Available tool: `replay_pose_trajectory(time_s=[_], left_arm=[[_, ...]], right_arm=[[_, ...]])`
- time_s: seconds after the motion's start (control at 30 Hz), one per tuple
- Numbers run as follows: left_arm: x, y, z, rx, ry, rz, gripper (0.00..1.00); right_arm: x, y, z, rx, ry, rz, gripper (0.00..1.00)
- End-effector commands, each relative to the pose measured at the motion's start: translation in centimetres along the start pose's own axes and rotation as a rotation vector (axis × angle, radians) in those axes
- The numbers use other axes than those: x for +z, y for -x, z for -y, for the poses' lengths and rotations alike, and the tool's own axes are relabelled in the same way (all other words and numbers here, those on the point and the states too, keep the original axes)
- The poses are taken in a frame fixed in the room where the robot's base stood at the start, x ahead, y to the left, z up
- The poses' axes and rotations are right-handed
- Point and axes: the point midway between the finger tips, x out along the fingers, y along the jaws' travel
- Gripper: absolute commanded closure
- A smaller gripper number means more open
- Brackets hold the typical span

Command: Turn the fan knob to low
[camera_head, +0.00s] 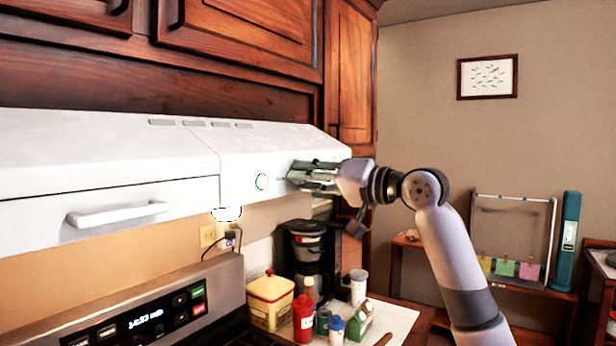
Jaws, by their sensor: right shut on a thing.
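The white range hood (240,150) hangs under the wood cabinets. A small round knob with a green ring (261,181) shows on its front face. My right gripper (294,178) is at the hood's front, just right of this ringed knob and apart from it. Its fingers are shut on what seems to be the fan knob, which they hide. I cannot read the knob's setting. My left gripper is not in view.
A white handle (118,214) sticks out of the hood's left part. Below are the stove's control panel (150,318), a yellow canister (270,300), a red bottle (303,318) and a coffee maker (306,250). The space right of the hood is open.

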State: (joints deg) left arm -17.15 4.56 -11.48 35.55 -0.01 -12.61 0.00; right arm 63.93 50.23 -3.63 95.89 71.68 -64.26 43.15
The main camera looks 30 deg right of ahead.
Motion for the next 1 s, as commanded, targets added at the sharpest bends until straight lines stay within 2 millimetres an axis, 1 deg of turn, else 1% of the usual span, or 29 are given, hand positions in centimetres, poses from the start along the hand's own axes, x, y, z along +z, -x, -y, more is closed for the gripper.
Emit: replay_pose_trajectory(time_s=[0.23,0.67,0.7,0.93,1.0], left_arm=[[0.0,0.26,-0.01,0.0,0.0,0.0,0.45],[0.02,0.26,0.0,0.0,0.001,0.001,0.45],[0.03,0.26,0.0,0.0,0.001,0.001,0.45],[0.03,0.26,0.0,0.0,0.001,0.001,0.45],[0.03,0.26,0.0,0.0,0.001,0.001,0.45]], right_arm=[[-0.04,0.01,0.08,-0.001,-0.056,-0.001,1.0],[-0.03,0.01,0.06,-0.001,-0.064,-0.001,1.0],[-0.03,0.01,0.06,-0.001,-0.064,-0.001,0.7],[-0.02,0.01,0.05,0.0,-0.063,-0.001,0.55],[-0.02,0.01,0.05,0.0,-0.063,-0.001,0.54]])
